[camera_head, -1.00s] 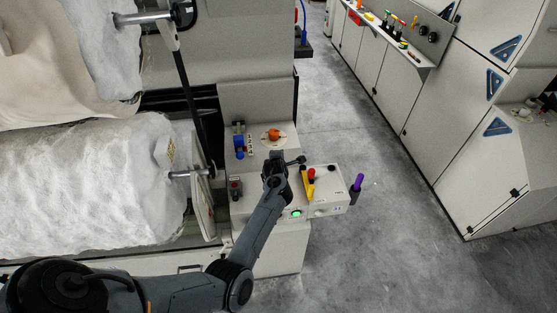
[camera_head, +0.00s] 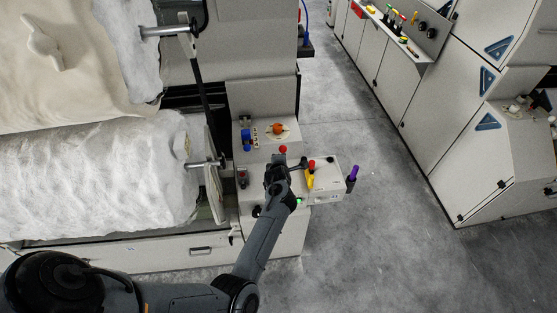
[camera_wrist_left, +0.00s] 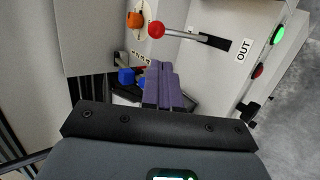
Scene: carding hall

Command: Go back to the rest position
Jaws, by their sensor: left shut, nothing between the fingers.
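My left arm comes in from the lower left in the head view. Its left gripper (camera_head: 275,176) is over the control panel (camera_head: 256,196) at the end of the machine, with its fingertips hidden from that camera. In the left wrist view the two purple-grey fingers (camera_wrist_left: 160,75) lie side by side, shut and empty. A lever with a red ball knob (camera_wrist_left: 156,29) runs to a slot marked OUT, just beyond the fingers and apart from them. The red ball also shows in the head view (camera_head: 283,149), right beside the gripper. My right gripper is in no view.
An orange knob (camera_head: 278,128) and a blue part (camera_head: 246,134) sit behind the gripper. A small box (camera_head: 325,181) carries yellow and red parts, with a purple-topped part (camera_head: 352,174) at its right. White fibre rolls (camera_head: 100,180) are left. Open floor (camera_head: 380,220) lies right.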

